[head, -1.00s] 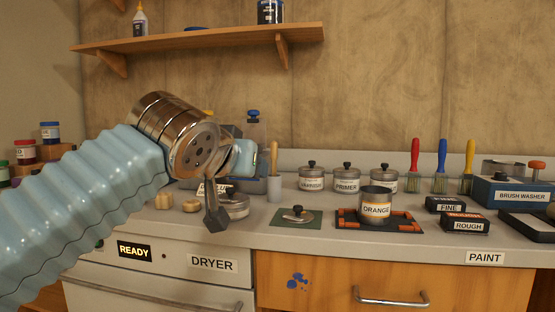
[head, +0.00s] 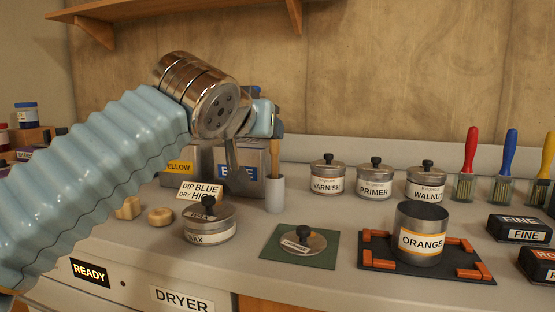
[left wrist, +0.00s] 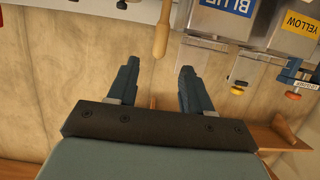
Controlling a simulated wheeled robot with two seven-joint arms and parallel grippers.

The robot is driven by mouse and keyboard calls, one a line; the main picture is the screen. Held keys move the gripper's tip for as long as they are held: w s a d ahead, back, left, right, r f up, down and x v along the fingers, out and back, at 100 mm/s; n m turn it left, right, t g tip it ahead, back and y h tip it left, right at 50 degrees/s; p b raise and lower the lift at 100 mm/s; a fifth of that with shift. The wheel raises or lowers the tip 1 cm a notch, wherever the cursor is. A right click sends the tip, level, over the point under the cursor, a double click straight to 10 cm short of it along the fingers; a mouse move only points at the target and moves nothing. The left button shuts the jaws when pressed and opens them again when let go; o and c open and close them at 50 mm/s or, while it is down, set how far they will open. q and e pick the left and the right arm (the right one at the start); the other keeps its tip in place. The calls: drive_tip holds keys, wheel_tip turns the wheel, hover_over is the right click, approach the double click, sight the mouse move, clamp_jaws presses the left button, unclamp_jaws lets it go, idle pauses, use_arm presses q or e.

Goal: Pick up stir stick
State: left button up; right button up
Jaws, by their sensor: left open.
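The stir stick (head: 276,152) is a wooden stick standing upright in a small grey cup (head: 275,195) on the bench. Its upper end is partly covered by my gripper in the head view. In the left wrist view the stick (left wrist: 162,30) lies in line with the gap between the fingers, just beyond their tips. My left gripper (left wrist: 158,68) is open and empty, close to the stick. My right gripper is not in view.
Yellow (head: 180,168) and blue (head: 238,170) paint containers stand close behind and left of the cup. A wax tin (head: 209,225) is at front left. A lid (head: 303,243) on a green mat and an orange can (head: 421,240) are right. Varnish (head: 327,178) stands behind.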

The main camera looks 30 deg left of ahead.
use_arm(q)
hover_over(275, 170)
drive_tip(key=s, duration=0.2)
drive_tip(key=f, duration=0.2)
drive_tip(key=x, duration=0.4)
drive_tip(key=shift+w+f+p, duration=0.25)
drive_tip(key=shift+w+p, duration=0.05)
clamp_jaws()
drive_tip(key=shift+r, duration=0.15)
